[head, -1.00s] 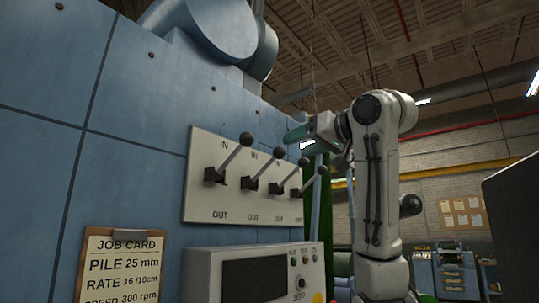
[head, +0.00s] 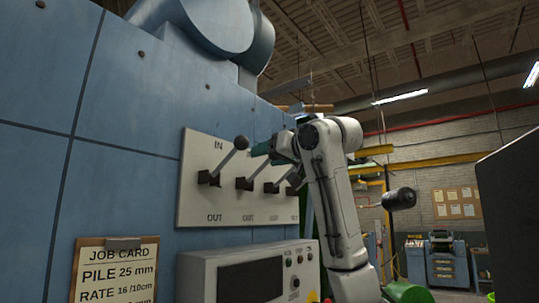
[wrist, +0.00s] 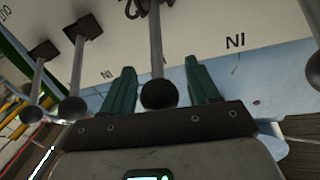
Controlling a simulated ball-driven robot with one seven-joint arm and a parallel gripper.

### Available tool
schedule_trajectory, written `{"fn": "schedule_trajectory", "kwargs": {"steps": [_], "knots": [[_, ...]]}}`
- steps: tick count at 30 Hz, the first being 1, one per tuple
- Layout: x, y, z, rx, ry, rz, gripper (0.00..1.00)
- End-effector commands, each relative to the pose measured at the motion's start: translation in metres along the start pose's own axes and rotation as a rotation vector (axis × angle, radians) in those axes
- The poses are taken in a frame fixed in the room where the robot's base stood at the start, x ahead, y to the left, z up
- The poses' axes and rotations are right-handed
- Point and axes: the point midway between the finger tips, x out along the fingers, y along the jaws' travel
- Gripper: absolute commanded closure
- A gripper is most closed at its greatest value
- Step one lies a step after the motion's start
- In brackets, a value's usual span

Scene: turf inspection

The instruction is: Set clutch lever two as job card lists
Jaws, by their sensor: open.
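A white clutch panel (head: 228,217) on the blue machine carries a row of levers with dark round knobs, marked IN above and OUT below. The second lever from the left (head: 250,172) slants up toward IN; its knob is hidden in the head view by my gripper (head: 262,150). In the wrist view that lever's knob (wrist: 159,95) sits between my open green fingers (wrist: 162,88), with gaps on both sides. The job card (head: 116,270) shows PILE 25 mm and RATE 16/10cm; its lower lines are cut off.
The first lever (head: 232,155) stands up toward IN, close beside my gripper. Further levers (wrist: 72,107) are close on the other side. A control box (head: 205,270) juts out below the panel.

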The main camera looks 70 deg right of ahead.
Motion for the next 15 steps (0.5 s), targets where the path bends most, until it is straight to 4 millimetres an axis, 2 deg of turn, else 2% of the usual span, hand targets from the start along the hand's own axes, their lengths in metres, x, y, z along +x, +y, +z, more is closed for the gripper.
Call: {"fn": "schedule_trajectory", "kwargs": {"steps": [2,15], "knots": [[-0.0002,0.0000,0.0000,0.000,0.000,0.000,0.43],[-0.0005,0.0000,-0.0003,0.000,0.000,0.000,0.85]]}}
